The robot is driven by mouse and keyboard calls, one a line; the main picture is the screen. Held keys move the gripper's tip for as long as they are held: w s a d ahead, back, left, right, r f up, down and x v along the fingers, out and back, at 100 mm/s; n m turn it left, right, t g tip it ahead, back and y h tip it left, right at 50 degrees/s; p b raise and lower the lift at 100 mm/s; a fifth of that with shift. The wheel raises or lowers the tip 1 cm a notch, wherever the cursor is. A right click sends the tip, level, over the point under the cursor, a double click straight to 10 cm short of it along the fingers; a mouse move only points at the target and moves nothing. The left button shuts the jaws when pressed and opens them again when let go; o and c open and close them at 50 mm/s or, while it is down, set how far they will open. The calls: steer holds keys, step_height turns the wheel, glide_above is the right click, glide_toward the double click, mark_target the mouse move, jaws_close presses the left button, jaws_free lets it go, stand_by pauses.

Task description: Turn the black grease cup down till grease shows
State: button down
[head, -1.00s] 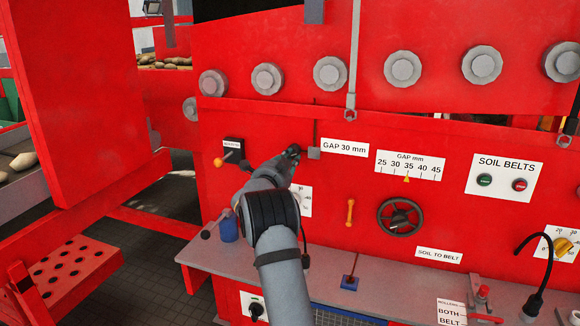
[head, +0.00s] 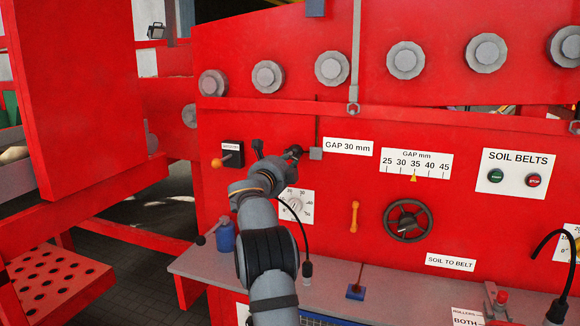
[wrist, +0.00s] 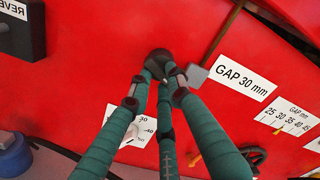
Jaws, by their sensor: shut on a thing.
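The black grease cup (wrist: 159,56) is a small dark round piece on the red panel, left of the GAP 30 mm label in the wrist view. My gripper (wrist: 160,82) has green fingers closed around the cup, their tips against it. In the head view my gripper (head: 276,157) is at the panel, by the lower end of a thin rod, and mostly hides the cup. The fingers cover part of the cup, and I cannot make out any grease around it.
A grey block on a rod (wrist: 196,76) sits close right of the cup. A dial plate (head: 297,204) is just below my gripper, and a black switch box with an orange-knobbed lever (head: 231,154) is to its left. A handwheel (head: 408,220) and a grey shelf (head: 200,262) lie lower.

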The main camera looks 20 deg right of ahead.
steer(key=shift+f+m, duration=0.1)
steer(key=shift+m, duration=0.5)
steer(key=shift+b, duration=0.3)
steer(key=c, duration=1.6)
jaws_free()
steer(key=v, duration=1.2)
